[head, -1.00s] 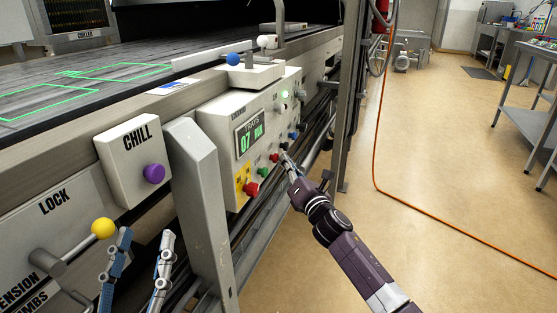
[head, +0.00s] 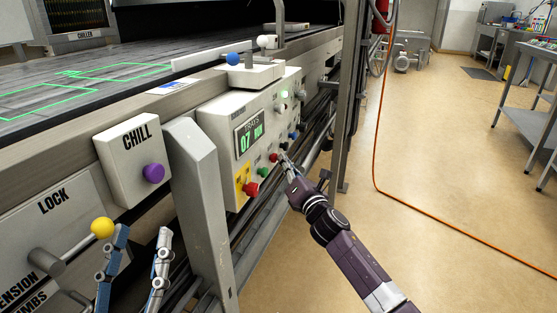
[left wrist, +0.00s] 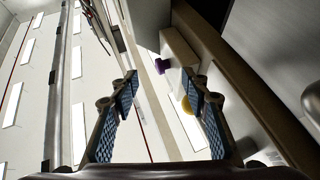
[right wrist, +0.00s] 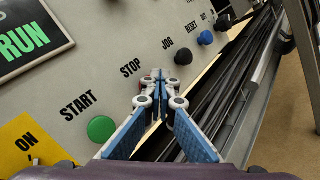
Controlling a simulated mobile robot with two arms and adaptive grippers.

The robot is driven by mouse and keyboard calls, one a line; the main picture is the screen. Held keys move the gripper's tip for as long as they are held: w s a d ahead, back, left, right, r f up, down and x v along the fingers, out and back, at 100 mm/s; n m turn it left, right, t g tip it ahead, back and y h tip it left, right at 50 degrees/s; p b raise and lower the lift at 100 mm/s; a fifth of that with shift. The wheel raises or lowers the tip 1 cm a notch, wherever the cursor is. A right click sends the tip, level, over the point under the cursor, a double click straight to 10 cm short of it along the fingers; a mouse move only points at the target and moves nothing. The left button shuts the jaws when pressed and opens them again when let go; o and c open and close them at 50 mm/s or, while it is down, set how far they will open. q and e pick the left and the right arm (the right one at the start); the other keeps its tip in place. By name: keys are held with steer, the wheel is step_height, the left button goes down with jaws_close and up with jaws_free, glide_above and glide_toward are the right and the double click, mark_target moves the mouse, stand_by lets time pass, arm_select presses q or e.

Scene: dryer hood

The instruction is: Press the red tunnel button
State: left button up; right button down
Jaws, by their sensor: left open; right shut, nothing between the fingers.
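The grey control panel (head: 228,121) carries a row of coloured buttons. A small red button (head: 273,157) sits between a green and a black one. A larger red button (head: 250,189) sits on a yellow plate at the panel's lower left. My right gripper (head: 282,158) is shut and empty, its tips close to the small red button. In the right wrist view my fingertips (right wrist: 158,76) are below the STOP label and largely hide that button; contact cannot be told. My left gripper (head: 138,236) is open and empty, beside the yellow knob at lower left.
The green START button (right wrist: 101,129), black JOG button (right wrist: 183,56) and blue RESET button (right wrist: 206,38) are near my right gripper. A CHILL box with a purple knob (head: 154,173) and a yellow knob (head: 102,228) are at left. A slanted grey post (head: 200,205) stands between the arms.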

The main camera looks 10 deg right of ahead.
arm_select(q)
steer(key=shift+s+r, duration=0.25)
steer(key=shift+r, duration=0.15)
arm_select(e)
steer(key=shift+w+a, duration=0.15)
steer(key=shift+a, duration=0.15)
stand_by(0.5)
arm_select(q)
steer(key=f, duration=0.1)
steer(key=w+f+g, duration=0.1)
steer(key=f, duration=0.1)
steer(key=w+f+g+y+p, duration=0.1)
steer(key=f, duration=0.1)
steer(key=shift+w+a+f, duration=0.1)
steer(key=shift+w+f, duration=0.05)
steer(key=shift+w, duration=0.05)
arm_select(e)
steer(key=shift+s+d, duration=0.7)
steer(key=shift+d, duration=0.35)
arm_select(q)
step_height(320, 180, down, 8)
steer(key=g+y+p, duration=0.1)
steer(key=g, duration=0.3)
steer(key=shift+w+a, duration=0.35)
steer(key=shift+w, duration=0.05)
arm_select(e)
steer(key=shift+s+d, duration=0.7)
steer(key=shift+d, duration=0.35)
steer(key=shift+s+d, duration=0.7)
steer(key=shift+d, duration=0.35)
